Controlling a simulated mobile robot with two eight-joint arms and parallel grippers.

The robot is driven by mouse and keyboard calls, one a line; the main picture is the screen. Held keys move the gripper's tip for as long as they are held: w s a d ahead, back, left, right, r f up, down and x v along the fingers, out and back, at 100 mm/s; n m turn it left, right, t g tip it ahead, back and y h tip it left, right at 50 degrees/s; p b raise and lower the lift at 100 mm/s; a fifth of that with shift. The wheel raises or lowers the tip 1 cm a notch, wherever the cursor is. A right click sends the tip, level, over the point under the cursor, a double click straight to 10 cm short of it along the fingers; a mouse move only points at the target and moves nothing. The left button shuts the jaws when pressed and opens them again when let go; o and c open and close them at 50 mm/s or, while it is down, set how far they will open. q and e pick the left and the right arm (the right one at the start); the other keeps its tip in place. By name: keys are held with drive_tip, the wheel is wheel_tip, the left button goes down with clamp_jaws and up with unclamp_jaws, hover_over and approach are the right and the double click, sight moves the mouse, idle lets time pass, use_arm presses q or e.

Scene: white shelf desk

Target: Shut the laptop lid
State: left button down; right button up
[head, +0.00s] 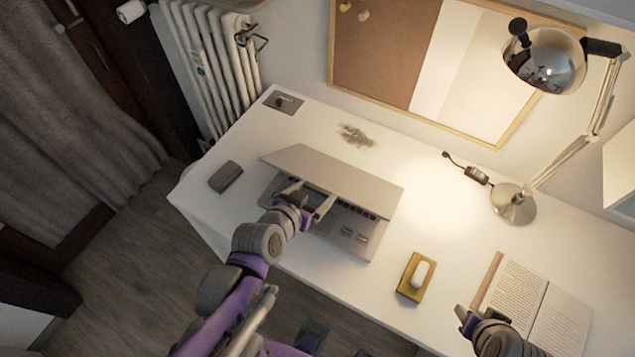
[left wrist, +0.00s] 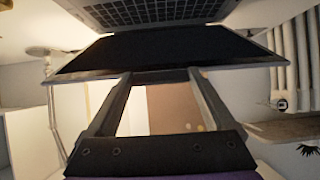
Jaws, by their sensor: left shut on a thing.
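The laptop stands on the white desk. Its grey lid (head: 335,178) is partly lowered and tilts over the keyboard base (head: 352,233). In the left wrist view the dark screen side of the lid (left wrist: 170,48) faces me, with the keyboard (left wrist: 150,12) above it in the picture. My left gripper (head: 318,205) is at the lid's near edge and is shut on it; its fingertips (left wrist: 160,74) meet the edge in the wrist view. My right gripper (head: 466,315) is at the lower right, beside the open book, and its jaws do not show clearly.
A grey box-like object (head: 226,177) lies left of the laptop. A yellow tray (head: 404,291) holding a white object (head: 421,274) lies to its right. An open book (head: 540,305) is at the right. A desk lamp (head: 514,205) stands behind.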

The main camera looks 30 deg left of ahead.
use_arm(q)
drive_tip(key=shift+f, duration=0.2)
unclamp_jaws()
drive_tip(key=shift+r, duration=0.15)
idle(0.3)
